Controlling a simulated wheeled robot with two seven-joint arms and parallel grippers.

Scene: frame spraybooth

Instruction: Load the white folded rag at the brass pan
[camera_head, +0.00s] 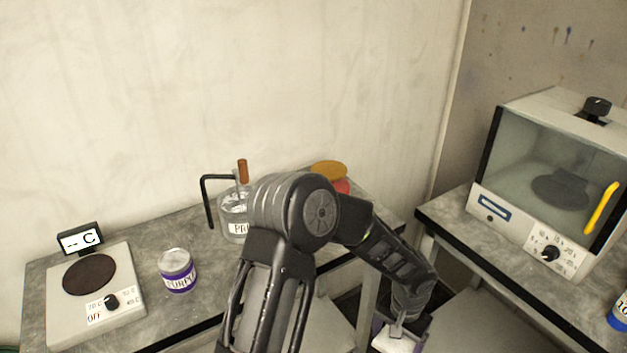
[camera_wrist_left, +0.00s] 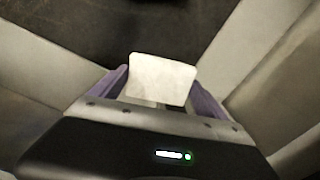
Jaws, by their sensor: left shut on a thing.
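The white folded rag (camera_wrist_left: 162,78) is held between the purple-padded fingers of my left gripper (camera_wrist_left: 160,86) in the left wrist view. In the head view my left gripper (camera_head: 402,328) is at the bottom edge, right of centre, with the white rag (camera_head: 398,344) under it, over the gap between the two benches. A brass-coloured round disc (camera_head: 328,169) on something red shows behind my arm on the left bench. It may be the brass pan; my arm hides much of it. My right gripper is not in view.
The left bench holds a hotplate (camera_head: 88,275), a purple-labelled jar (camera_head: 177,270) and a glass jar (camera_head: 232,218) beside a bent black rod (camera_head: 208,200). A glass-fronted chamber (camera_head: 545,175) with a yellow handle stands on the right bench (camera_head: 455,225). A blue container (camera_head: 620,313) is at the right edge.

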